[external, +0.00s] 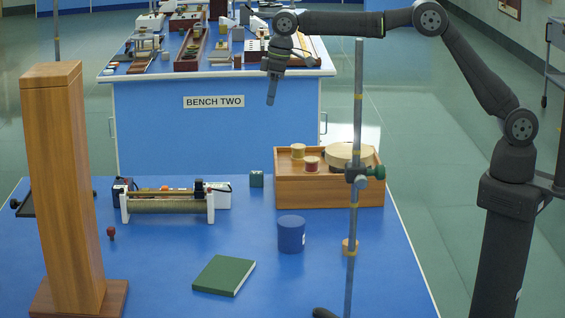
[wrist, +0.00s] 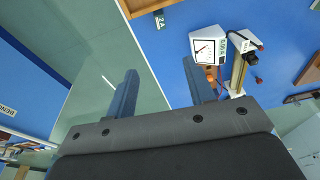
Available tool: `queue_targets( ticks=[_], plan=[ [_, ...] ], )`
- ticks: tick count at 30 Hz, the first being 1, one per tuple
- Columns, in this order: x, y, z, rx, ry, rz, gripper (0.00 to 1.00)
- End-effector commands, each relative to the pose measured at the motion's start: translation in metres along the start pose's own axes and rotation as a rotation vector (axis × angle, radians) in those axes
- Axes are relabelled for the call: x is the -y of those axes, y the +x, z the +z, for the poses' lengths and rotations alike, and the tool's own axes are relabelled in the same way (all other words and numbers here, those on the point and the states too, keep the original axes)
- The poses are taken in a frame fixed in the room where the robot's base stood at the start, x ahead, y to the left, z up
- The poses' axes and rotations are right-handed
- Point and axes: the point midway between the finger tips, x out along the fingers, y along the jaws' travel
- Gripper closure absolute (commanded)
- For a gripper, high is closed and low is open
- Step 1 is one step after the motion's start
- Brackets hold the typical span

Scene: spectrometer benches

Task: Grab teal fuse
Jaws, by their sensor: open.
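My gripper (external: 271,98) is raised high above the near blue bench, in front of Bench Two in the external view. It points down and is apart from everything on the bench. In the wrist view, the two fingers of my gripper (wrist: 159,68) stand apart with nothing between them.
The wooden box (external: 330,193) carries spools and a round pale lid. A rheostat (external: 168,205), blue cup (external: 291,235), green book (external: 224,275), tall wooden column (external: 66,180) and upright metal rod (external: 357,120) stand around the near bench. A white meter (wrist: 206,45) shows in the wrist view.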

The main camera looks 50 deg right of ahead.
Motion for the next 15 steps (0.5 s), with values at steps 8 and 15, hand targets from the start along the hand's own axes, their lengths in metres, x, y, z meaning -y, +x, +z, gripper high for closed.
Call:
queue_targets(
  ticks=[8,15],
  plan=[
    [0.003,0.058,-0.025,0.135,0.042,0.014,0.51],
    [0.004,0.077,-0.027,0.185,0.061,0.023,0.51]
  ],
)
